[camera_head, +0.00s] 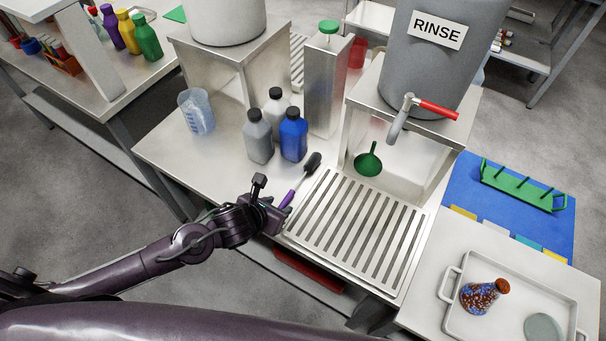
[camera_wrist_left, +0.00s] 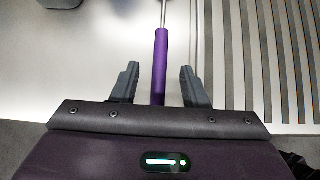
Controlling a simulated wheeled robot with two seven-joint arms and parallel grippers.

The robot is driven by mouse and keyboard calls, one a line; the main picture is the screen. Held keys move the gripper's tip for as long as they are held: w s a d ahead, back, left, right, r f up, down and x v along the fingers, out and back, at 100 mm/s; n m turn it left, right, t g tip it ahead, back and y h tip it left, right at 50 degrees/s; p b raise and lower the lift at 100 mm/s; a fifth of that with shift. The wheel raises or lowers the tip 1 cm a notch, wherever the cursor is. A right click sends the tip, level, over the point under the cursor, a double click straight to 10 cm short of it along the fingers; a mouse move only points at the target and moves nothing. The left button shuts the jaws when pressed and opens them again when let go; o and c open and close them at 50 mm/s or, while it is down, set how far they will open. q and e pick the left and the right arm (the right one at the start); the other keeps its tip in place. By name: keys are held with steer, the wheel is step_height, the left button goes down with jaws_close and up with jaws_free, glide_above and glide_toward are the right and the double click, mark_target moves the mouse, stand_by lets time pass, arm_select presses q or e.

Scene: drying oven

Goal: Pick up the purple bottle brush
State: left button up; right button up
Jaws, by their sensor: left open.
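The purple bottle brush (camera_head: 289,198) lies on the steel table beside the slatted drain grate, its dark bristle head (camera_head: 313,162) pointing away from me. In the left wrist view its purple handle (camera_wrist_left: 160,62) runs between the two fingers, with the metal shaft beyond. My left gripper (camera_head: 279,211) is at the handle's near end; in the wrist view the left gripper (camera_wrist_left: 158,85) is open, one finger on each side of the handle, with visible gaps. The handle's near end is hidden behind the gripper body. My right gripper is not in view.
The slatted grate (camera_head: 325,262) is just right of the brush. A grey bottle (camera_head: 258,139), a blue bottle (camera_head: 293,137) and a beaker (camera_head: 197,112) stand behind. The grey RINSE tank (camera_head: 425,75) with a red-handled tap stands back right, a green funnel (camera_head: 368,163) below.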

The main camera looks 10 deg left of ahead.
mark_target(297, 186)
arm_select(q)
steer(key=shift+x, duration=1.2)
jaws_close()
steer(key=shift+r, duration=0.1)
